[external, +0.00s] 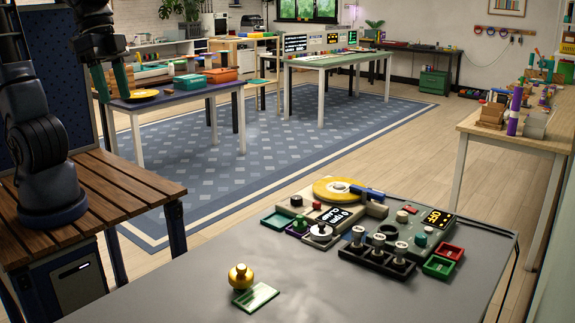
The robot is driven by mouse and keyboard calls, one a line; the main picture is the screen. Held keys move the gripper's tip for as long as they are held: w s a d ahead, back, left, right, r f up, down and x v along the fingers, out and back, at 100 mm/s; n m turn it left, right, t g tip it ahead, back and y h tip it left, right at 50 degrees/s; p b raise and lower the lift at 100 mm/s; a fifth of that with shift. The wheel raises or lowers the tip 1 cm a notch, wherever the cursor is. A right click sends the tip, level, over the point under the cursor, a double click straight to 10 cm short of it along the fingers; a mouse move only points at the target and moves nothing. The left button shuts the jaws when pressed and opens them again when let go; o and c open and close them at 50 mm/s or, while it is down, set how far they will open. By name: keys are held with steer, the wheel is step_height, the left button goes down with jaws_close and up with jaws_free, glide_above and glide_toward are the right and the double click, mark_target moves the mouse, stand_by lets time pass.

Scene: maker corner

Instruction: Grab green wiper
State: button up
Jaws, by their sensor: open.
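A flat, light green piece with pale marks (262,299) lies on the grey table near its front; it may be the green wiper, but I cannot tell for sure. A gold, round-topped knob (240,277) stands right beside it. My gripper (113,92) is at the upper left, pointing down, with green fingers. It is open and high, far to the left of the flat green piece and not touching it. It overlaps the view of the far purple-topped table, and I see nothing held in it.
The grey table (160,290) has free room around the green piece.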

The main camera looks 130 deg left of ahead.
steer(key=w+a+f+n+g, duration=0.1)
steer(key=w+a+f+n, duration=0.3)
steer(key=w+a, duration=0.5)
steer(key=n+g, duration=0.2)
steer(key=n, duration=1)
glide_above(300, 216)
step_height(300, 216, down, 28)
steer(key=shift+r, duration=0.1)
steer(key=shift+f, duration=5.2)
steer(key=c, duration=0.8)
